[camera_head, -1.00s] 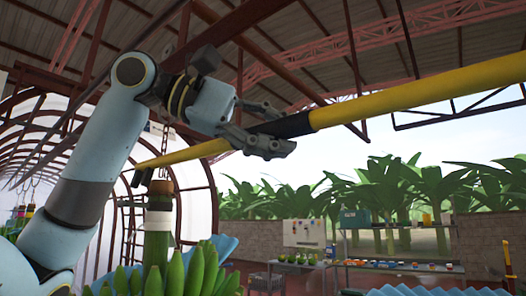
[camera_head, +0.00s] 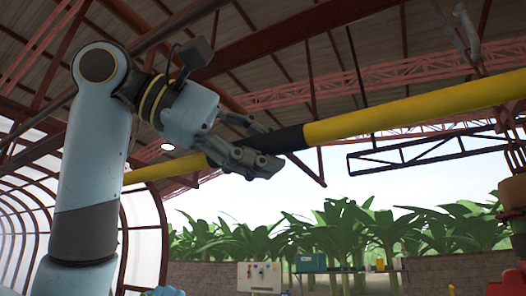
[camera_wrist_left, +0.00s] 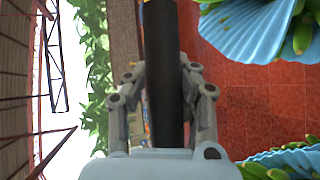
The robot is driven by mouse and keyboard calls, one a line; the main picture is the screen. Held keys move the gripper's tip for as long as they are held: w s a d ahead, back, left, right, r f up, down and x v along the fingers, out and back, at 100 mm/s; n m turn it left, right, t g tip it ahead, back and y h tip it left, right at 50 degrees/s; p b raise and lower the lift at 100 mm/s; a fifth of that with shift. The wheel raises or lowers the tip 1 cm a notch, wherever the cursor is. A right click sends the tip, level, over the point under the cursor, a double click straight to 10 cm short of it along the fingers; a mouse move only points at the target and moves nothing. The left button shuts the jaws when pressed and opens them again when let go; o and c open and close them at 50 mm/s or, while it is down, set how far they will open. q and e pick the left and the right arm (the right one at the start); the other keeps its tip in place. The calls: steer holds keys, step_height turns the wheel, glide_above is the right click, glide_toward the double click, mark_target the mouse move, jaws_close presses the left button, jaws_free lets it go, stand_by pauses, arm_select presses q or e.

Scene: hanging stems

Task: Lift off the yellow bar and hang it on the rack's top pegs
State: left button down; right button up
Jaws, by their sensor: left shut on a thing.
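The yellow bar (camera_head: 410,108) runs from the lower left up to the right edge in the head view, with a black band (camera_head: 286,140) near its middle. My left gripper (camera_head: 262,150) is shut on the bar at this black band. In the left wrist view the dark part of the bar (camera_wrist_left: 163,70) stands between the two fingers of the gripper (camera_wrist_left: 165,100). The bar's right end is out of view. My right gripper is not in view. The rack with its top pegs cannot be made out.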

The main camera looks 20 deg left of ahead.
mark_target(263, 145)
arm_select(q)
steer(key=shift+s+a, duration=0.2)
steer(key=shift+s, duration=2.35)
steer(key=s+b, duration=0.3)
steer(key=s, duration=0.3)
steer(key=shift+a, duration=0.2)
